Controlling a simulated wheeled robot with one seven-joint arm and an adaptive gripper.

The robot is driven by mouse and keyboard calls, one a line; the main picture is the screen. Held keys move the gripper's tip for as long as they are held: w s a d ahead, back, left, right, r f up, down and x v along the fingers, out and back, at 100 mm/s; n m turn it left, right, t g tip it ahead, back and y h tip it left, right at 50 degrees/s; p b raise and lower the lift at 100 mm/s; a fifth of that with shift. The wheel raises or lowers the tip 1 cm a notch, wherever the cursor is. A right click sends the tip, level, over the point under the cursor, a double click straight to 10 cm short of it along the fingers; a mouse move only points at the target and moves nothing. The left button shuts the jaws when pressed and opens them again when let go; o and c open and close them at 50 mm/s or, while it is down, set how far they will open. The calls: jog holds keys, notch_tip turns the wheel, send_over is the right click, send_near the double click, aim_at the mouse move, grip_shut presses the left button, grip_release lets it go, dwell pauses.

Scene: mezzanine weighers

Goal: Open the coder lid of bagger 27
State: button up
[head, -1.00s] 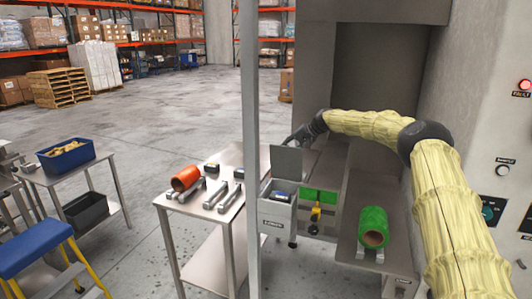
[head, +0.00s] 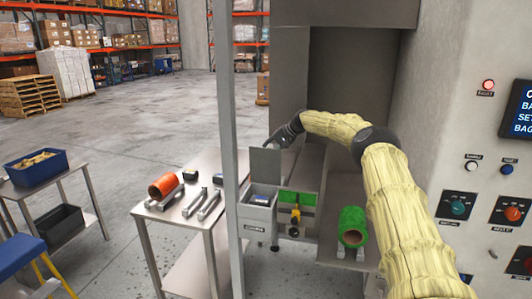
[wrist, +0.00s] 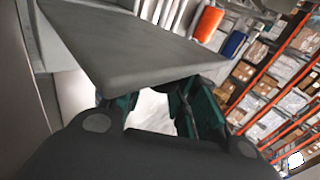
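The grey coder box (head: 258,224) sits at the left front of the bagger, with a small blue-topped item inside. Its lid (head: 265,163) stands raised, close to upright, at the back of the box. My gripper (head: 278,143) is at the lid's upper edge, partly hidden behind it. In the wrist view the lid (wrist: 135,45) is a broad grey panel across the top. My gripper's teal fingers (wrist: 152,100) are spread apart at the panel's edge, and whether they touch it is unclear. No bagger number is readable.
A green roll (head: 352,226) lies to the right of the box. A steel table (head: 165,213) with an orange roll (head: 164,185) stands to the left. A thin post (head: 229,120) rises close to the box. A control panel (head: 480,190) is at the right.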

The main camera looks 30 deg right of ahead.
jog(key=o, duration=0.4)
jog(key=shift+d+f, duration=0.1)
jog(key=shift+f, duration=0.05)
jog(key=shift+s+r, duration=0.15)
jog(key=shift+r, duration=0.25)
jog(key=v, duration=1.1)
jog(key=shift+s+d+f, duration=0.1)
jog(key=shift+d, duration=0.25)
